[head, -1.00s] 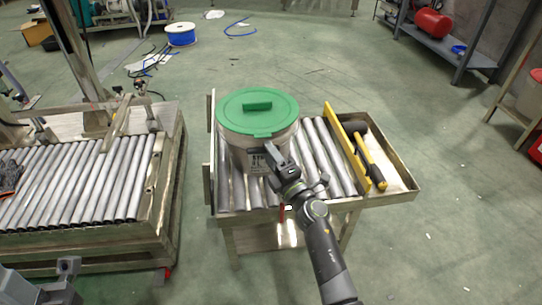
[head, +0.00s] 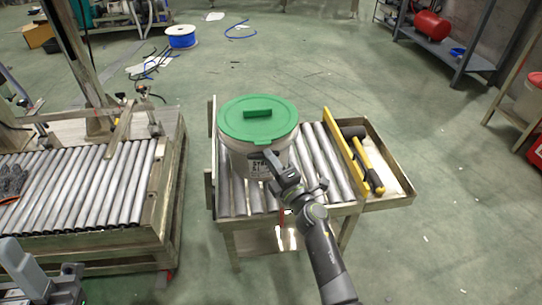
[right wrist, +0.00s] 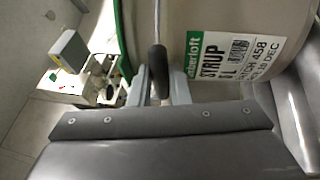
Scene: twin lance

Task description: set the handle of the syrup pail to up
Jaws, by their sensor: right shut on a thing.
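The syrup pail (head: 238,160) stands upright on the roller stand, with a green lid (head: 270,130) on it. Its label shows in the right wrist view (right wrist: 235,62). My right gripper (head: 264,157) is at the pail's near side, below the lid rim. In the right wrist view its fingers (right wrist: 162,92) are shut on the dark grip of the pail's handle (right wrist: 157,62). A thin wire runs from the grip along the pail's side. The handle is down against the front of the pail. My left gripper (head: 35,275) is partly in view at the lower left, away from the pail; its jaw opening is unclear.
The roller stand (head: 320,165) has a yellow bar (head: 345,150) and a black-and-yellow hammer (head: 368,160) at its right. A larger roller conveyor (head: 90,190) stands to the left, across a floor gap. Open floor lies to the right and behind.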

